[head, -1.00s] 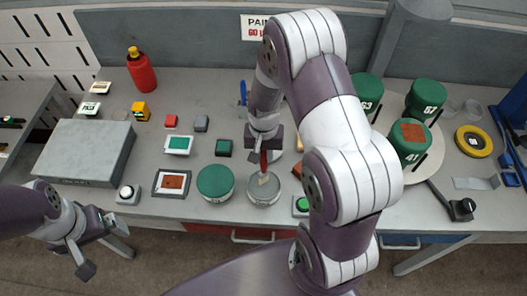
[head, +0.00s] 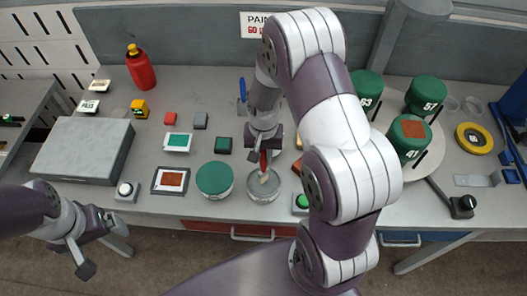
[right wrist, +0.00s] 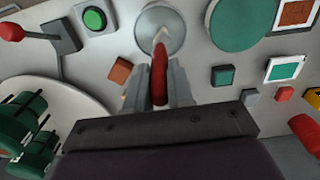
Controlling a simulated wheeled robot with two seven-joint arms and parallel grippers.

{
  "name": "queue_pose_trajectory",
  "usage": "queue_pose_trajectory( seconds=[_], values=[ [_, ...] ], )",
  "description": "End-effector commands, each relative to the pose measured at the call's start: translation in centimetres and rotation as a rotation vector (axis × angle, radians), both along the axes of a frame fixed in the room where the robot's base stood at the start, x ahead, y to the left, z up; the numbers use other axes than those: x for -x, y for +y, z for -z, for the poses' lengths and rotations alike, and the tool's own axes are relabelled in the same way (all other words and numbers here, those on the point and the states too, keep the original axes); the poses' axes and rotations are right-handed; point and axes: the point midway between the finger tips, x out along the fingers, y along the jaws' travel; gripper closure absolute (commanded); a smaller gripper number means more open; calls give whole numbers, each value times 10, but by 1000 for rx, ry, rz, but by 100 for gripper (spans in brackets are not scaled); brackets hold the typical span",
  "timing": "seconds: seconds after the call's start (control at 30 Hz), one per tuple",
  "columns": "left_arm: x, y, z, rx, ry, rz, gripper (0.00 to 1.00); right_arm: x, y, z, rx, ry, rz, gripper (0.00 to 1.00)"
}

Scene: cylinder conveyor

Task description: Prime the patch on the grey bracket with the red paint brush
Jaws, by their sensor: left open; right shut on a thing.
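My right gripper (head: 266,146) is shut on the red paint brush (head: 264,163). The brush points down with its pale bristles at the grey top of a round tin (head: 262,194); I cannot tell whether they touch it. The right wrist view shows the red handle (right wrist: 159,78) between the fingers and the bristles over the grey disc (right wrist: 168,22). A grey angled metal piece (head: 476,181), perhaps the bracket, lies at the right of the table; no patch on it can be made out. My left gripper (head: 98,245) is open and empty at the lower left, off the table's front edge.
A green-topped tin (head: 214,179) stands left of the grey one. Framed brown (head: 172,180) and green (head: 178,142) samples lie further left. A yellow roll (head: 474,138) is beyond.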

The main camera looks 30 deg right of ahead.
Motion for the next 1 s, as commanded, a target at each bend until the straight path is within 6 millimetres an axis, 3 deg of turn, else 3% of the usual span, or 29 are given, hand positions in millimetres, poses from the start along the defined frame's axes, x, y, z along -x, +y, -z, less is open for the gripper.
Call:
queue_pose_trajectory(
  seconds=[1.0],
  values=[
    [0, 0, 5, 0, 0, 0, 3, 0, 0, 8, 0, 0, 0, 100]
  ],
)
